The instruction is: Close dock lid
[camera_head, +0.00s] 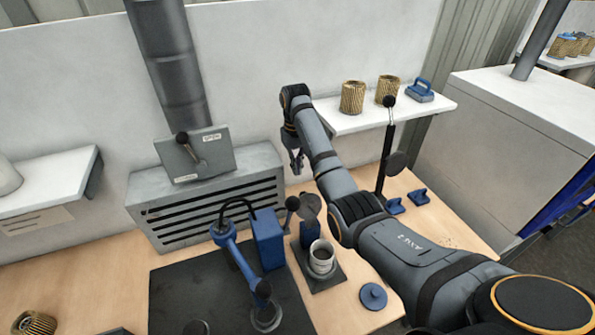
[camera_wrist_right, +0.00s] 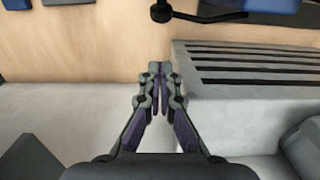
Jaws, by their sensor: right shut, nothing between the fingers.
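My right gripper (camera_head: 297,162) is shut and empty, hanging beside the right end of the grey vented box. In the right wrist view its fingertips (camera_wrist_right: 160,70) meet. A grey round flap (camera_head: 310,207), which looks like the dock lid, stands raised behind a light cup (camera_head: 321,257) on a small dark base (camera_head: 328,281). A black ball knob (camera_head: 292,203) on a thin rod is left of the flap; a similar knob (camera_wrist_right: 160,13) shows at the top of the right wrist view. The gripper is behind the knob and apart from it. My left gripper is out of view.
The grey vented box (camera_head: 148,216) carries a tilted panel (camera_head: 207,158) with a black lever. A blue block (camera_head: 268,241) and blue arm (camera_head: 232,250) stand on a dark mat (camera_head: 175,285). A black post (camera_head: 386,160) stands right.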

